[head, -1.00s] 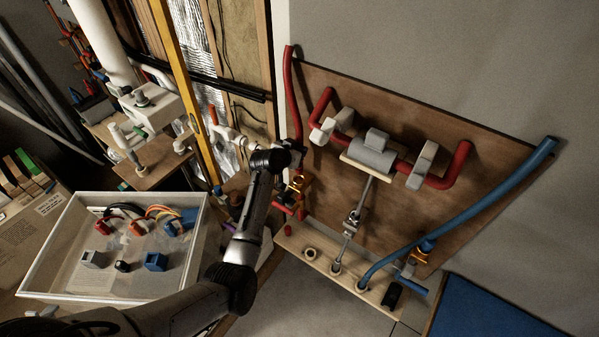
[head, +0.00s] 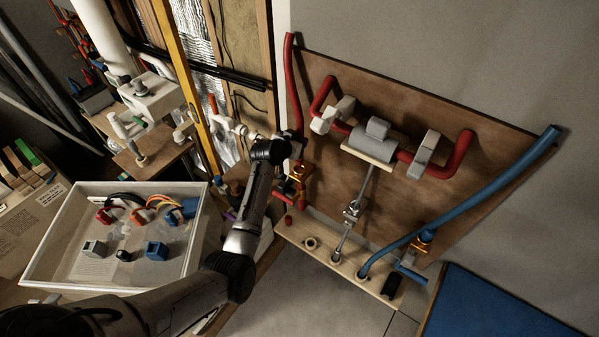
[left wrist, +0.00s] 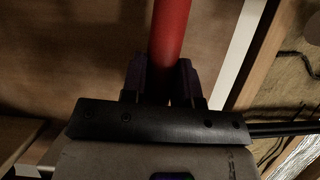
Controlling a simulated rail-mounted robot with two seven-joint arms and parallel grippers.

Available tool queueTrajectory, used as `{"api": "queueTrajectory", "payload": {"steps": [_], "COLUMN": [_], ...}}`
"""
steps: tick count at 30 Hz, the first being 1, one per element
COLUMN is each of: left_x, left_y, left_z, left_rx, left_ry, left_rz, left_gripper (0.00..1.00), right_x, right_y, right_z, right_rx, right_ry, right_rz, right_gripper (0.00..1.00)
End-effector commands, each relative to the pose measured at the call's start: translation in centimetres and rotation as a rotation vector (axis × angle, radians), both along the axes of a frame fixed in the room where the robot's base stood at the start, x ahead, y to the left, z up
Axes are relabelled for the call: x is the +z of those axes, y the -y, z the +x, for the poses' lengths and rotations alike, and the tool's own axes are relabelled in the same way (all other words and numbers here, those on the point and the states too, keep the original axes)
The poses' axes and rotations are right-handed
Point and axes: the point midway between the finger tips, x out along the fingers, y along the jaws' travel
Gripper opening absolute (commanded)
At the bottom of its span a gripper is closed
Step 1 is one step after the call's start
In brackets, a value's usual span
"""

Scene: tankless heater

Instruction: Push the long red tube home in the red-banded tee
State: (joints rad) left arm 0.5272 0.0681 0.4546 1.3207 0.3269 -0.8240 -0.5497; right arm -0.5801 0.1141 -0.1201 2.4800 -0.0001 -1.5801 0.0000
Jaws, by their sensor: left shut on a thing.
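The long red tube (head: 293,85) stands nearly upright at the left edge of the brown board in the head view. Its lower part runs down to the brass-coloured tee (head: 299,171) beside my left gripper. My left gripper (head: 297,147) is at the tube's lower part, just above the tee. In the left wrist view the red tube (left wrist: 169,35) passes down between the two dark fingers (left wrist: 159,82), which are shut on it. The tube's lower end is hidden, so I cannot tell how deep it sits in the tee. My right gripper is not in view.
A wooden holder (head: 340,262) runs below the board. An open white tray (head: 45,245) with connectors stands at the left. A blue mat (head: 480,305) lies at lower right.

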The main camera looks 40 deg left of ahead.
Motion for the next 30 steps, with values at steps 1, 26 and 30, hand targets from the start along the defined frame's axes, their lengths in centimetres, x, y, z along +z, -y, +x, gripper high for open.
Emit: {"api": "queueTrajectory", "payload": {"steps": [1,26,30], "left_x": [-0.3,-2.8,-2.8], "left_y": [0.0,0.0,0.0], "left_z": [0.0,0.0,0.0], "left_rx": [0.0,0.001,0.001], "left_ry": [0.0,0.0,0.0], "left_rz": [0.0,0.0,0.0], "left_gripper": [0.0,0.0,0.0], "right_x": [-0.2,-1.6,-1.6], "right_y": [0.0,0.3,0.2], "right_z": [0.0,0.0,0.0], "right_rx": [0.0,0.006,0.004], "right_ry": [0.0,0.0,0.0], "right_rz": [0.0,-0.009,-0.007], "right_gripper": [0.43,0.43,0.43]}}
